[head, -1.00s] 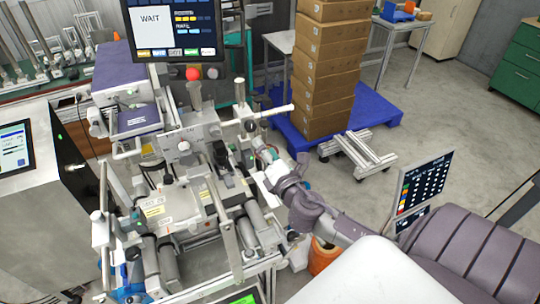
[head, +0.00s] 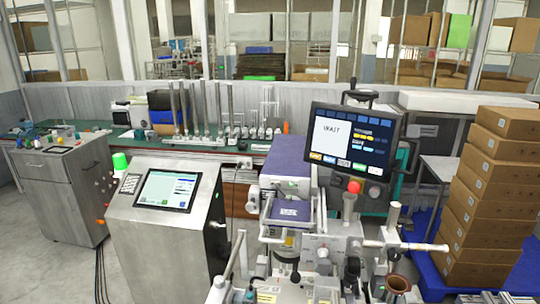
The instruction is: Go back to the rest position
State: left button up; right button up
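Neither of my grippers shows in the head view, and no part of my arms can be made out. The film machine (head: 322,243) stands at the bottom centre, with its lower part cut off by the picture edge.
A grey console (head: 165,235) with a lit screen and green lamp stands left of the machine. A metal cabinet (head: 62,200) is farther left. Stacked cardboard boxes (head: 490,200) stand on a blue pallet (head: 430,264) at right. Floor between cabinet and console is clear apart from cables.

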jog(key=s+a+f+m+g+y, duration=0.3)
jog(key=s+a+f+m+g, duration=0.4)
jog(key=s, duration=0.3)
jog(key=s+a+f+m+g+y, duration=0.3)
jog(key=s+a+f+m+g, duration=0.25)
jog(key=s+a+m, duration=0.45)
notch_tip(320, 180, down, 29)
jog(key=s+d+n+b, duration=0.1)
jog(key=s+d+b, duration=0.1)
jog(key=b, duration=0.3)
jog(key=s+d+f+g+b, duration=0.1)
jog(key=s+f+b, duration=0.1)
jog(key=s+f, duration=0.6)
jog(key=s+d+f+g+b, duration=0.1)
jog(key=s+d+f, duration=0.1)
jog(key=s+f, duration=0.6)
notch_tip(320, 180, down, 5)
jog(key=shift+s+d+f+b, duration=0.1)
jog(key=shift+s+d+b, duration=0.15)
jog(key=shift+b, duration=0.1)
